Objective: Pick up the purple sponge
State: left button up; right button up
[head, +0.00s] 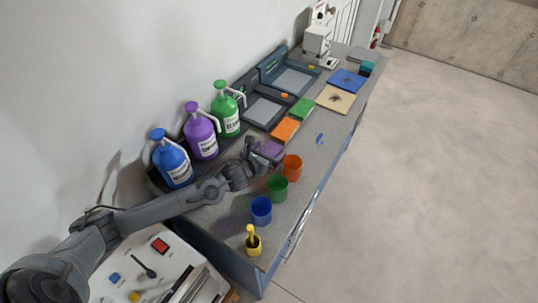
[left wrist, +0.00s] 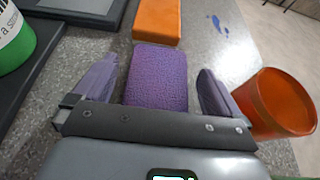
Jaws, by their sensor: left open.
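The purple sponge (left wrist: 157,77) lies on the grey speckled counter, and in the left wrist view it sits between the two fingers of my left gripper (left wrist: 155,90). The fingers are apart, with a gap visible on each side of the sponge. In the head view my left gripper (head: 266,155) reaches over the counter from the left, and the purple sponge (head: 272,148) shows partly behind it. My right gripper is not in view.
An orange cup (left wrist: 275,102) stands close to the right finger. An orange sponge (left wrist: 157,20) lies just beyond the purple one. Blue (head: 172,160), purple (head: 201,133) and green (head: 226,110) bottles stand along the wall. Green (head: 277,189) and blue (head: 261,210) cups stand near the front edge.

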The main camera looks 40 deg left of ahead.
pick_arm(q)
jog(key=shift+x, duration=0.85)
jog(key=shift+r, duration=0.1)
jog(key=c, duration=1)
jog(key=shift+r, duration=0.1)
jog(key=shift+c, duration=0.3)
